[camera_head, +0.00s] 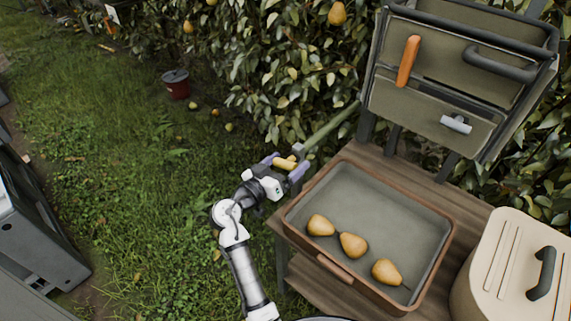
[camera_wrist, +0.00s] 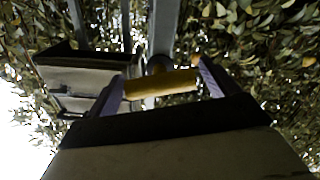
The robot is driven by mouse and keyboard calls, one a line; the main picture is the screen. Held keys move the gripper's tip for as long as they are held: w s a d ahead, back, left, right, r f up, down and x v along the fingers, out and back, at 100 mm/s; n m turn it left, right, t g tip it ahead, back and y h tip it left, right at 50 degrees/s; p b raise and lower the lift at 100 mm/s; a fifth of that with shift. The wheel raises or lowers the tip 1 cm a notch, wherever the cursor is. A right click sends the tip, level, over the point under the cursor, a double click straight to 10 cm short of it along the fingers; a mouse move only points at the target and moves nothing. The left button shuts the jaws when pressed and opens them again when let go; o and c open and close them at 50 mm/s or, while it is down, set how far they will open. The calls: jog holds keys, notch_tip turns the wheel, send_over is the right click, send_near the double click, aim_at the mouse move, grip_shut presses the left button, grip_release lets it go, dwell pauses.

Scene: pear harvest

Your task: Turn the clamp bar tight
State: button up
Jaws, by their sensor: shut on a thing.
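The clamp bar is a short yellow bar (camera_head: 285,163) beside the left back corner of the wooden stand. It lies between the purple fingers of my gripper (camera_head: 285,170), which is shut on it. In the wrist view the yellow bar (camera_wrist: 165,84) spans from one finger of my gripper (camera_wrist: 161,86) to the other. A grey clamp body (camera_head: 298,151) sits just behind the bar, at the lower end of an olive pole (camera_head: 330,127). How tight the clamp is cannot be seen.
A rimmed tray (camera_head: 410,200) with three pears stands on the wooden stand (camera_head: 465,205), right of my gripper. A cream lidded box (camera_head: 500,270) is at the right. A tool panel (camera_head: 425,105) rises behind. Leafy branches (camera_head: 270,70) crowd the back; grass lies left.

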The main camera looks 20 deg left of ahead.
jog(key=n, duration=0.3)
jog(key=shift+n+p, duration=0.4)
jog(key=n+p, duration=0.1)
jog(key=n, duration=0.2)
jog(key=shift+r+n, duration=0.15)
jog(key=shift+n, duration=0.15)
jog(key=n+p, duration=0.2)
jog(key=n, duration=0.1)
jog(key=shift+n+p, duration=1.2)
jog(key=shift+n, duration=0.6)
jog(key=o, duration=0.8)
jog(key=b+v, duration=0.3)
jog(key=v, duration=1.1)
jog(key=shift+b, duration=0.35)
